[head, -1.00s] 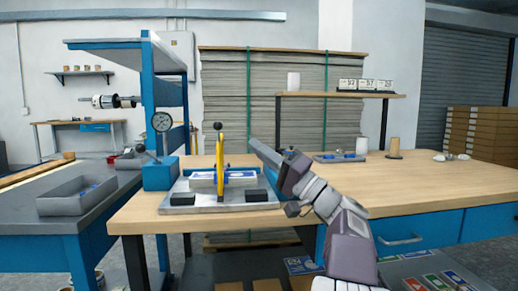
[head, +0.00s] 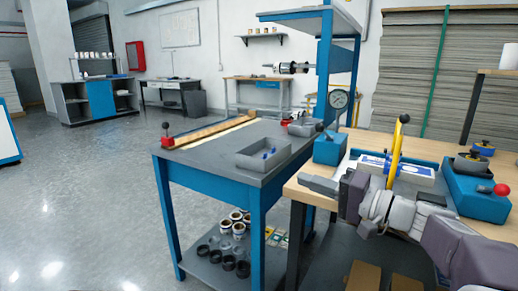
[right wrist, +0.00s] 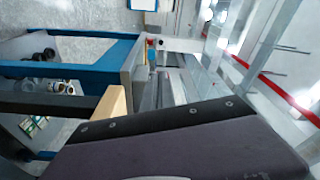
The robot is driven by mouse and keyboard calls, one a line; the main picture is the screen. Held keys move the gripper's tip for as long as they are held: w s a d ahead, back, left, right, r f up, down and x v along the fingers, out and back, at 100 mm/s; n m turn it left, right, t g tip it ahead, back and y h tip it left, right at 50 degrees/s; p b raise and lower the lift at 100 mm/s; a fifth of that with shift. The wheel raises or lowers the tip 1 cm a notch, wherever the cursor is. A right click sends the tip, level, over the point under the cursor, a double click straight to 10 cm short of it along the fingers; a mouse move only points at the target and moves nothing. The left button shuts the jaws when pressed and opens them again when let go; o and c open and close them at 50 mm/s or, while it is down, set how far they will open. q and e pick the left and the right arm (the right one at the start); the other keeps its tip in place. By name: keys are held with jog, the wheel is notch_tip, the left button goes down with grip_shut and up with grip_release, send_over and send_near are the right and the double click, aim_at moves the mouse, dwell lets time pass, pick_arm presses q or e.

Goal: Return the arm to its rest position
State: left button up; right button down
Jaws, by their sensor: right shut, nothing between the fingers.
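My right gripper (head: 312,183) shows in the head view, with its arm coming in from the lower right. Its grey fingers are together and empty, pointing left past the near left corner of the wooden bench (head: 426,147). The arm's wrist crosses in front of the press fixture with the yellow lever (head: 396,146) and hides part of it. In the right wrist view my own dark purple-grey housing fills the lower part, and the grey fingers (right wrist: 172,88) show beyond it. My left gripper is in neither view.
A blue-framed dark table (head: 215,167) stands left of the bench, holding a grey tray (head: 262,153). Rolls and dark rings (head: 228,262) sit on its lower shelf. A blue box with a red knob (head: 480,192) stands on the bench at right. Open floor (head: 80,200) lies left.

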jog(key=s+a+f+n+g+h+p, duration=0.1)
jog(key=s+a+f+g+h, duration=0.1)
jog(key=s+a+f+g, duration=0.3)
jog(key=s+a+f+g+h+p, duration=0.1)
jog(key=s+f, duration=0.2)
jog(key=f, duration=0.5)
jog(key=s+a+f+n+g+h+p, duration=0.1)
jog(key=s+a+f+g+h+p, duration=0.1)
jog(key=s+f+g, duration=0.3)
jog(key=s+d+f+n+h, duration=0.3)
jog(key=s+d+f+h, duration=0.6)
jog(key=d+f, duration=0.5)
pick_arm(q)
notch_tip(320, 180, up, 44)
jog(key=p, duration=3.8)
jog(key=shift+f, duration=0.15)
pick_arm(e)
notch_tip(320, 180, up, 37)
jog(key=w, duration=0.1)
jog(key=shift+w+a+m+t, duration=0.2)
jog(key=shift+m+t, duration=0.1)
jog(key=shift+m, duration=0.1)
